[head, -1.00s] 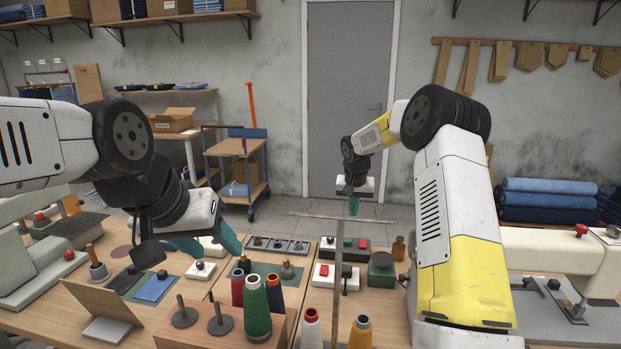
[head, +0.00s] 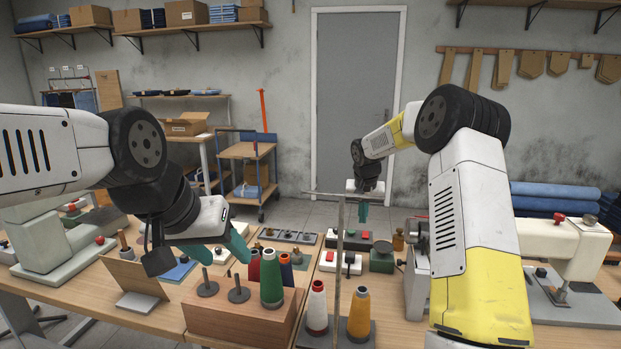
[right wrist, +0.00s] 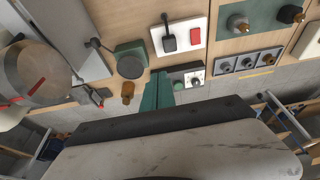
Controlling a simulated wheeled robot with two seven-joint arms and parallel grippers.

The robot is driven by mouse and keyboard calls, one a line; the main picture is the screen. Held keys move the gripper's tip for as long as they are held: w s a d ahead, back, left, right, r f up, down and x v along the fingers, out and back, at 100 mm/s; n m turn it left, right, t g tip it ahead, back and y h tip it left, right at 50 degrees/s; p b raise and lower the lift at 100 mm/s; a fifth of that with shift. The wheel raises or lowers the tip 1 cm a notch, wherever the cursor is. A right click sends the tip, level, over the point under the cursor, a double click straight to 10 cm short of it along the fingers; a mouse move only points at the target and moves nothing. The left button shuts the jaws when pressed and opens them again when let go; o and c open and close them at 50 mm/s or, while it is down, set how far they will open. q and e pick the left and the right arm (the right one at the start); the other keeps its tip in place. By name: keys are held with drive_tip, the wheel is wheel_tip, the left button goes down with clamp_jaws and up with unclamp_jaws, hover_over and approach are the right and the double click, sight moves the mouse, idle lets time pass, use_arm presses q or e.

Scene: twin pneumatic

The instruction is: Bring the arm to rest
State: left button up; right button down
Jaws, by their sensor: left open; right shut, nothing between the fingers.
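My left gripper (head: 218,248) is at the left of the head view, over the workbench. Its teal fingers are spread apart and hold nothing. It is behind a wooden block with thread cones. My right gripper (head: 363,213) hangs fingers down over the far part of the bench, with its fingers together and empty. In the right wrist view its teal fingers (right wrist: 157,91) point at the bench between a green round-topped device (right wrist: 130,60) and a button box (right wrist: 190,78). A gap below the fingertips cannot be judged.
A thin grey post (head: 338,255) with a crossbar stands in front of my right gripper. A green cone (head: 271,280), a white cone (head: 317,308) and a yellow cone (head: 359,315) stand near the front. A white sewing machine (head: 560,243) is at right.

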drive_tip(key=s+r+n+t, duration=0.1)
drive_tip(key=s+r+n, duration=0.1)
drive_tip(key=s+r, duration=1.7)
drive_tip(key=s+a+f+y, duration=0.1)
drive_tip(key=s, duration=1)
drive_tip(key=s+a+f+t+y, duration=0.1)
drive_tip(key=s+f, duration=0.1)
drive_tip(key=s, duration=1)
drive_tip(key=shift+s+a+n+t+y, duration=0.15)
drive_tip(key=shift+n+t+y, duration=0.15)
drive_tip(key=shift+n+y, duration=0.1)
